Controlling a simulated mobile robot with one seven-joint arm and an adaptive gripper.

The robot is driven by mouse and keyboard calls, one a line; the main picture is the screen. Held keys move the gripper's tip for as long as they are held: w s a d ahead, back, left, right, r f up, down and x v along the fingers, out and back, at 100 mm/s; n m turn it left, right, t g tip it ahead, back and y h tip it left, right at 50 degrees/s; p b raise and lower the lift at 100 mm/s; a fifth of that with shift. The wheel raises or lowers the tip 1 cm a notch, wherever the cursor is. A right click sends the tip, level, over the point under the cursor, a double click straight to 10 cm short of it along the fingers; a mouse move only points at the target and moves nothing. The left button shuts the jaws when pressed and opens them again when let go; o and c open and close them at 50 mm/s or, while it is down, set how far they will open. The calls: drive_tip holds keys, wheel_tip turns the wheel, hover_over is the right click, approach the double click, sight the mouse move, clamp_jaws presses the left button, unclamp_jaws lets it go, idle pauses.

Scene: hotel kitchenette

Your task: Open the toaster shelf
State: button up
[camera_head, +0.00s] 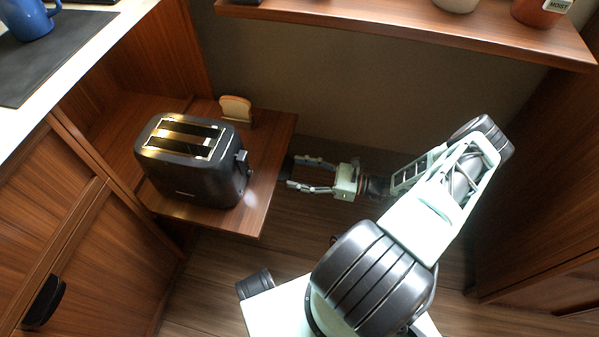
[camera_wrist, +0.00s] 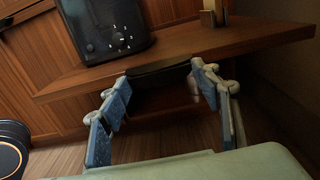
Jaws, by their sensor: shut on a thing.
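The toaster shelf (camera_head: 222,219) is a brown wooden board that juts out from the cabinet recess at the left. A black toaster (camera_head: 190,178) and a piece of toast-shaped decor (camera_head: 236,106) stand on it. A dark handle (camera_wrist: 158,77) sits at the shelf's edge in the wrist view. My gripper (camera_head: 293,173) is at this edge, with its two fingers on either side of the handle and shut on it. The fingers also show in the wrist view (camera_wrist: 160,82). The handle is mostly hidden in the head view.
A wall shelf (camera_head: 400,27) with pots runs above, at the back. A light counter (camera_head: 118,27) with a blue mug (camera_head: 27,18) is at the upper left. A cabinet door with a black handle (camera_head: 43,301) is at lower left. Wooden floor is clear below the shelf.

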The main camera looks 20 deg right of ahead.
drive_tip(key=shift+s+d, duration=0.15)
idle(0.3)
drive_tip(key=o, duration=1.5)
drive_tip(key=shift+c, duration=0.2)
drive_tip(key=v, duration=1.2)
